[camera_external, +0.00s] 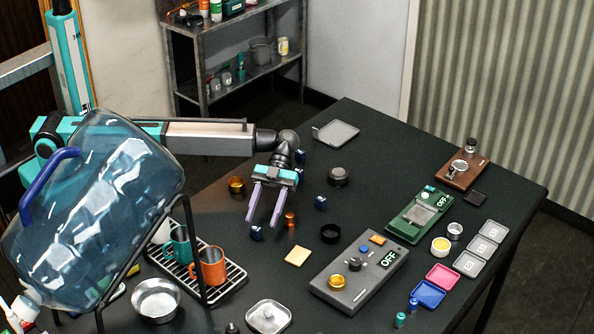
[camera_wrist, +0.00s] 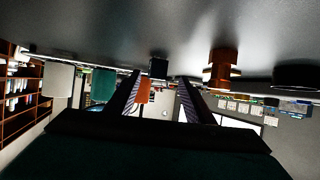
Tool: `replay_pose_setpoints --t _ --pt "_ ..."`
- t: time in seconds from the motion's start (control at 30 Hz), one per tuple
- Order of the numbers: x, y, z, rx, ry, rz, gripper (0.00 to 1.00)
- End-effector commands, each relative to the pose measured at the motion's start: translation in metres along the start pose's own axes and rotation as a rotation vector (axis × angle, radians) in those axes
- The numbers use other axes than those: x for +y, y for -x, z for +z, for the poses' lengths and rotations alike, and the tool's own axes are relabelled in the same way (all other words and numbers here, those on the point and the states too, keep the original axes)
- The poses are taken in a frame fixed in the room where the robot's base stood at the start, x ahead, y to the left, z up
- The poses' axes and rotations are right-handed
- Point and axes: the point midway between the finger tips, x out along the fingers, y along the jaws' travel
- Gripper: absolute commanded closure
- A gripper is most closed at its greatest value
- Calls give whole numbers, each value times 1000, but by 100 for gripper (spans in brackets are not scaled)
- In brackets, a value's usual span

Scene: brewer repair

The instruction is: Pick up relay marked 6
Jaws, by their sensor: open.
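Several small dark blue relay blocks stand on the black table. One relay (camera_external: 256,234) is just beyond my fingertips, another relay (camera_external: 321,203) is to the right, and another (camera_external: 300,157) is behind the wrist. Their numbers are too small to read, so I cannot tell which is marked 6. My gripper (camera_external: 263,222) is open and empty, low over the table with its fingers pointing toward the near relay. In the wrist view, which shows the table upside down, a dark relay block (camera_wrist: 158,68) appears ahead between the fingertips (camera_wrist: 159,80).
A copper spool-like part (camera_external: 290,219) stands right of the fingers. A black ring (camera_external: 330,234), a yellow pad (camera_external: 297,256) and a grey control box (camera_external: 358,275) are farther right. A rack (camera_external: 234,284) with teal and orange mugs and a large blue water jug (camera_external: 95,215) are left.

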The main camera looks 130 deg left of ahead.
Motion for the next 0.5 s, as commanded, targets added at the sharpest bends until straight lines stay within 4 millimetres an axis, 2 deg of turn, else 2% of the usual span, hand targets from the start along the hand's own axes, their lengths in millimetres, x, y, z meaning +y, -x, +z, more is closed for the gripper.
replay_pose_setpoints --t 0.23,0.5 --pt "2 -7 -2 0 0 1 52" --pt "7 -31 -4 0 1 1 52"
